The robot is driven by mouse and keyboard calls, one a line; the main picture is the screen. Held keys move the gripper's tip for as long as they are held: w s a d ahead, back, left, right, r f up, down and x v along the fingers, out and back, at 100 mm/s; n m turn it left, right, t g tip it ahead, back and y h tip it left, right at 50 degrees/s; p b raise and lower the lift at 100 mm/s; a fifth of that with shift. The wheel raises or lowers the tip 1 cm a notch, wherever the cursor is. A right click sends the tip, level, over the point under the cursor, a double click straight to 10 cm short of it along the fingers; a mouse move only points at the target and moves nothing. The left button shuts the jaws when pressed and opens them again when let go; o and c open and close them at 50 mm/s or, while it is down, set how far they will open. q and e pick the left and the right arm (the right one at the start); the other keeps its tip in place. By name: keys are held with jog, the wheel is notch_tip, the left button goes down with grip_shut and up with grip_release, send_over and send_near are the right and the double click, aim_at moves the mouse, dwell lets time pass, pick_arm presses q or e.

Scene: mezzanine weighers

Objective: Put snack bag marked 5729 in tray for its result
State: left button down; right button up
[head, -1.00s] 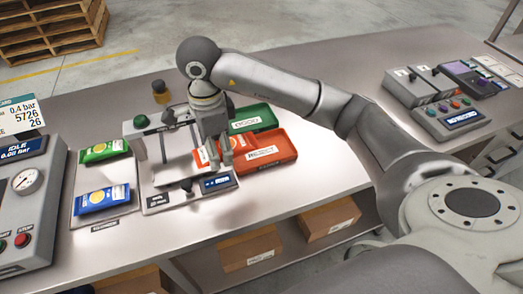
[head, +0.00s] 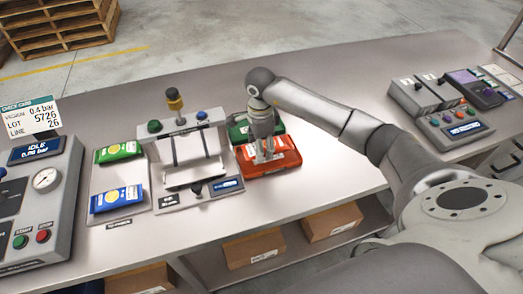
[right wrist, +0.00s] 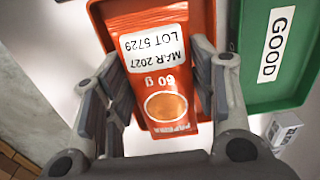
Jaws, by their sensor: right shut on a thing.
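The orange snack bag (right wrist: 158,75) reads "MAR 2027 LOT 5729" and "60 g" in the right wrist view. My right gripper (head: 263,160) is shut on it, with a finger at each side of the bag. The bag is over or inside the red tray (head: 290,162); its exact height is hard to tell. The red tray also shows around the bag in the right wrist view (right wrist: 208,18). The tray's label is hidden now. The green tray (right wrist: 302,75), marked "GOOD", lies beside it, behind it in the head view (head: 237,134). My left gripper is out of view.
A green bag (head: 118,152) and a blue bag (head: 117,198) lie on a tray at left. The sealing-frame-like tester (head: 190,150) stands empty beside the red tray. A check card (head: 31,118) shows lot 5726. A control box (head: 455,123) stands at right.

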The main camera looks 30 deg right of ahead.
jog(key=f, duration=0.3)
jog(key=shift+d+f+p, duration=0.2)
jog(key=shift+d+p, duration=0.05)
jog(key=shift+p, duration=0.1)
jog(key=shift+f, duration=0.1)
jog(key=shift+f, duration=0.15)
jog(key=o, duration=0.7)
jog(key=shift+o, duration=0.2)
notch_tip(320, 180, up, 12)
jog(key=b, duration=0.2)
jog(key=shift+r+b, duration=0.2)
jog(key=shift+b, duration=0.15)
